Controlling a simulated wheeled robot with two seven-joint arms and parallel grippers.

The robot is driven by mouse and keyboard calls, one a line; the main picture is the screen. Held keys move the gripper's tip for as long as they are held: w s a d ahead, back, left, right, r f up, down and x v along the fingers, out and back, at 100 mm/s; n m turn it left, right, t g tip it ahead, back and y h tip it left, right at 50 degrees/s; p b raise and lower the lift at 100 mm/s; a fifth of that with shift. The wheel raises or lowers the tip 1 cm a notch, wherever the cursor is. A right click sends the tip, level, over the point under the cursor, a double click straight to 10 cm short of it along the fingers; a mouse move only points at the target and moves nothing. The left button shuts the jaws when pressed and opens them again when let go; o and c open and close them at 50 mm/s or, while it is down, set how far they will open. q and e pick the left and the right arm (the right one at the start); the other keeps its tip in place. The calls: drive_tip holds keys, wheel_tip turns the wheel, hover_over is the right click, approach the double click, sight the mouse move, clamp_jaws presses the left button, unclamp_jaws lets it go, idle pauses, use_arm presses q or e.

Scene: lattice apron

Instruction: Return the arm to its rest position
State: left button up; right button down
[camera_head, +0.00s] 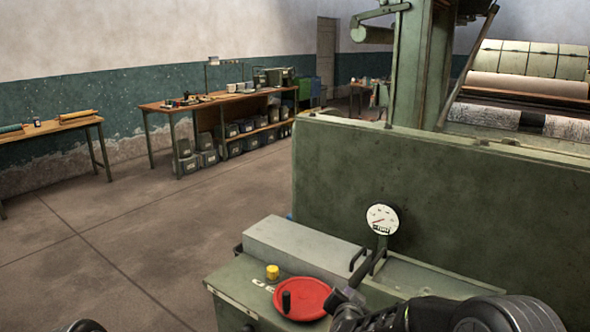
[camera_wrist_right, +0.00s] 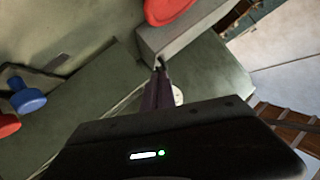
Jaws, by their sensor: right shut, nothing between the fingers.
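My right arm comes in from the bottom right in the head view. Its dark gripper (camera_head: 342,300) is by the right rim of a red handwheel (camera_head: 312,302) on the green machine housing (camera_head: 240,290). I cannot tell whether it touches the wheel. In the wrist view the fingers (camera_wrist_right: 160,78) are together and empty, and part of the red wheel (camera_wrist_right: 168,8) shows at the top edge. My left gripper is not in view; only a dark rounded piece shows at the bottom left of the head view.
A dial gauge (camera_head: 382,219) stands on the machine behind my right gripper, before a tall green panel (camera_head: 450,195). A yellow knob (camera_head: 272,272) is left of the wheel. The wrist view shows a blue knob (camera_wrist_right: 28,101). Open floor (camera_head: 130,240) lies left, with workbenches (camera_head: 215,98) beyond.

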drive_tip(key=s+a+f+n+g+y, duration=0.2)
drive_tip(key=s+a+f+n+g, duration=0.1)
drive_tip(key=s+f, duration=0.65)
drive_tip(key=s+a+f+n+g+y, duration=0.2)
drive_tip(key=s+a+f+g+y, duration=0.15)
drive_tip(key=s+f, duration=0.6)
drive_tip(key=s+f+g, duration=0.3)
drive_tip(key=s+f, duration=0.2)
drive_tip(key=s, duration=0.7)
drive_tip(key=s+a+f+n+g+y, duration=0.1)
drive_tip(key=s+f+g, duration=0.2)
drive_tip(key=s+f, duration=0.3)
drive_tip(key=s, duration=0.5)
drive_tip(key=shift+s+a+f, duration=0.2)
drive_tip(key=shift+s+f, duration=0.1)
drive_tip(key=shift+s, duration=0.1)
drive_tip(key=shift+g, duration=0.25)
